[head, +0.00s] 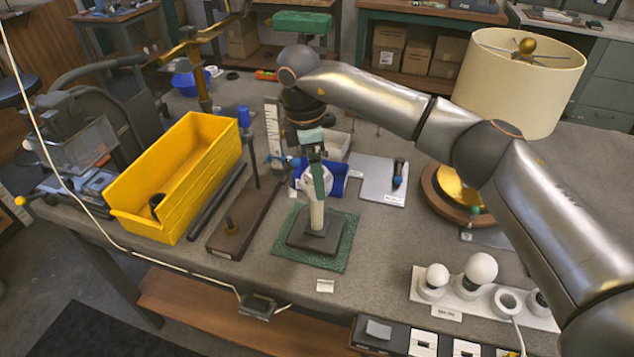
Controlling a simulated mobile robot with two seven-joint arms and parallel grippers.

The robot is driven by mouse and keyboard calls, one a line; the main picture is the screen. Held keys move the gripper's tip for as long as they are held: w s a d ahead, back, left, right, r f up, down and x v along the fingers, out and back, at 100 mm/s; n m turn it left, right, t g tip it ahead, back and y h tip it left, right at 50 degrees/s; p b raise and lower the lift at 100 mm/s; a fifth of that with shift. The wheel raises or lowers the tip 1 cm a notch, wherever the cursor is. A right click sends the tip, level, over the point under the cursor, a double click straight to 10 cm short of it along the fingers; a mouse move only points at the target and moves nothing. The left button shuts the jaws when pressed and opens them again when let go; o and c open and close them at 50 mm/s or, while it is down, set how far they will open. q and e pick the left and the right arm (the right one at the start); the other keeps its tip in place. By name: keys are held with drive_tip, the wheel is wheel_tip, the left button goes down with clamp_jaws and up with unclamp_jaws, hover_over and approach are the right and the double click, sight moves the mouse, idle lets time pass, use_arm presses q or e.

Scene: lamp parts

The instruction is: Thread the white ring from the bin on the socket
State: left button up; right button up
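The socket (317,217) is a pale upright post on a dark square base, which stands on a green mat (342,250). My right gripper (318,178) reaches down from above, directly over the socket's top. A white ring (307,184) shows at its fingertips, and the gripper appears shut on it. The ring is at or just above the top of the post; the fingers hide whether the post passes through it. The yellow bin (190,185) stands to the left with a small black ring (156,203) inside. My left gripper is out of view.
A blue bin (332,180) and a white board (372,180) lie behind the socket. A lamp with a cream shade (515,80) stands at right. Bulbs (480,270) sit on a front-right rack.

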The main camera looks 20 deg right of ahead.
drive_tip(key=n, duration=0.4)
drive_tip(key=shift+n+t+b, duration=0.3)
drive_tip(key=shift+b, duration=0.05)
drive_tip(key=shift+s+n, duration=0.1)
drive_tip(key=shift+n, duration=1.1)
drive_tip(key=c, duration=1.4)
drive_tip(key=m, duration=0.4)
drive_tip(key=shift+m, duration=0.4)
clamp_jaws()
drive_tip(key=o, duration=1.5)
unclamp_jaws()
drive_tip(key=shift+m, duration=0.4)
drive_tip(key=r, duration=0.4)
drive_tip(key=a+r, duration=0.1)
drive_tip(key=r, duration=0.7)
drive_tip(key=shift+a+r+b, duration=0.15)
drive_tip(key=shift+a+b, duration=0.1)
drive_tip(key=shift+b, duration=0.15)
